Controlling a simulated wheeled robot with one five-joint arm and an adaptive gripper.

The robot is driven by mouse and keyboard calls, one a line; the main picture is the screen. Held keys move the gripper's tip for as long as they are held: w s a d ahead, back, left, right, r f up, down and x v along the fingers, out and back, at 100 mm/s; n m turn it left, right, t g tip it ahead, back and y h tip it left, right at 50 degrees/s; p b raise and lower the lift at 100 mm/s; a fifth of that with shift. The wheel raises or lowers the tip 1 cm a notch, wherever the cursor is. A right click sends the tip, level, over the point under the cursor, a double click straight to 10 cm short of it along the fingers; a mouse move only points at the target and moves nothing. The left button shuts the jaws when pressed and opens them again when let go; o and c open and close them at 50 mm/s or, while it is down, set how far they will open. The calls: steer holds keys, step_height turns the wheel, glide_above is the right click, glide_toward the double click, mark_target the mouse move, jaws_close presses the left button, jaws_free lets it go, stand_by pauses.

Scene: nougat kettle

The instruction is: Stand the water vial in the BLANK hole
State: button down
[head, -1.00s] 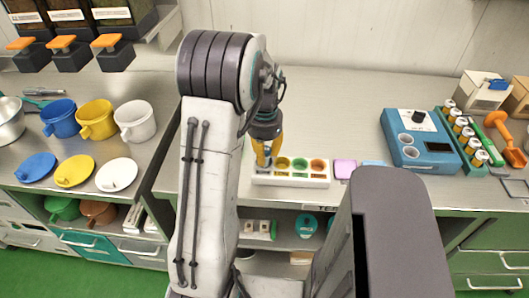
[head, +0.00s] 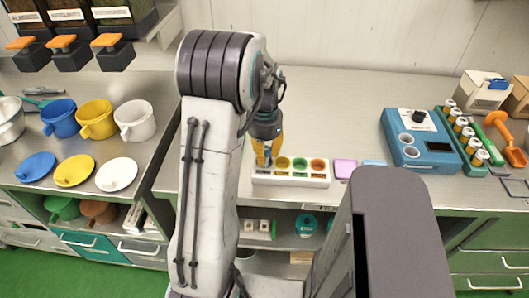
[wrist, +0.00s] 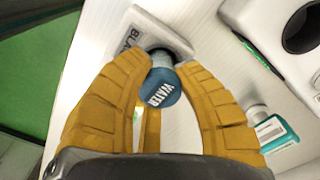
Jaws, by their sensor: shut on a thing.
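My gripper (head: 265,156) is at the left end of a white rack (head: 292,180) on the counter in the head view. In the wrist view my two yellow fingers (wrist: 163,82) are shut around the water vial, whose round blue cap (wrist: 160,88) reads WATER. A pale block (wrist: 136,30) with lettering beginning "BLA" lies just beyond the cap. A dark round opening (wrist: 163,54) shows in it, right behind the cap. The cap hides most of the vial, so I cannot tell how far its lower end is inside.
Green, yellow and orange wells fill the rest of the rack. A pink block (head: 344,168) is close to its right. A blue instrument (head: 420,140) and a row of vials (head: 466,136) stand farther right. The counter behind the rack is clear. Mugs and lids are at left.

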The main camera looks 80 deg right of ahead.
steer(key=shift+f+b, duration=0.5)
steer(key=shift+f, duration=0.1)
steer(key=c, duration=1.3)
jaws_free()
steer(key=shift+o, duration=0.2)
steer(key=shift+r, duration=0.1)
steer(key=shift+r+p, duration=4.45)
steer(key=shift+r, duration=1)
